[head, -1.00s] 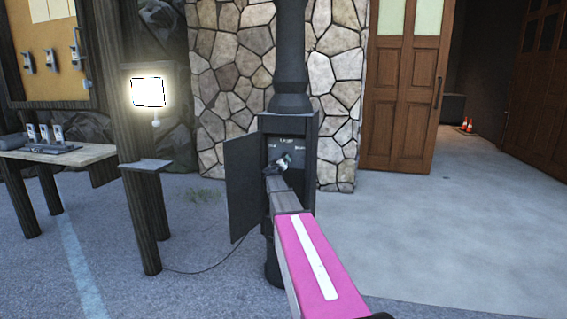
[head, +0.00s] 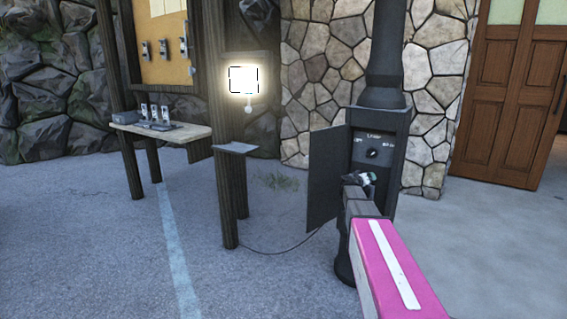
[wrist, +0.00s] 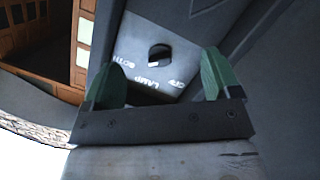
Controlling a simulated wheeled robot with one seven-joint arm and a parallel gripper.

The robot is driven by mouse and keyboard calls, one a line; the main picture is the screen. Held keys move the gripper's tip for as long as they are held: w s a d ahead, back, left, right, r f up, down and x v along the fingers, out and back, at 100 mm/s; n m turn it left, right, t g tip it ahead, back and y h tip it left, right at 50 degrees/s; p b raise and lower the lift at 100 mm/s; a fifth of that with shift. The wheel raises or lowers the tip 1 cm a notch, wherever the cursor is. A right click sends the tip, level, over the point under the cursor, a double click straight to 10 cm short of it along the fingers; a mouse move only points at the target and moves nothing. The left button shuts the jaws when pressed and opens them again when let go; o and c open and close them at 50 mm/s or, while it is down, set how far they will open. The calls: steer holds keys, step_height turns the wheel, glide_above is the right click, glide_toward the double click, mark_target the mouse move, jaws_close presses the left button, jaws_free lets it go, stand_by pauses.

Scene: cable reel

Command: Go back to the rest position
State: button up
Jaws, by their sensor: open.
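My gripper (head: 365,178) is at the end of my pink-topped arm, in front of the open box on the dark post. In the wrist view my gripper (wrist: 160,85) shows two green fingers spread apart with nothing between them. Beyond them is the lettered panel (wrist: 150,60) with a dark round knob (wrist: 159,55). In the head view the panel (head: 365,145) and knob (head: 372,153) show just above my gripper, with a gap between. The arm hides the lower part of the box.
The box door (head: 326,178) hangs open to the left of my gripper. A wooden post with a small shelf (head: 235,149), a lit lamp (head: 243,79) and a bench (head: 160,133) stand further left. A cable (head: 285,250) lies on the ground. The pavement at front left is clear.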

steer(key=s+a+f+g+y, duration=0.3)
steer(key=s+a+f, duration=0.4)
steer(key=s, duration=0.5)
steer(key=s+a+f+g+y, duration=0.4)
steer(key=s+a+f, duration=0.3)
steer(key=s, duration=0.6)
steer(key=s+a+f+n+g+y, duration=0.1)
steer(key=s+a+f+g+y, duration=0.2)
steer(key=s+a+f, duration=0.4)
steer(key=s+g, duration=0.1)
steer(key=s, duration=0.4)
steer(key=shift+s+a+f+g+y, duration=0.3)
steer(key=shift+s+f+g, duration=0.1)
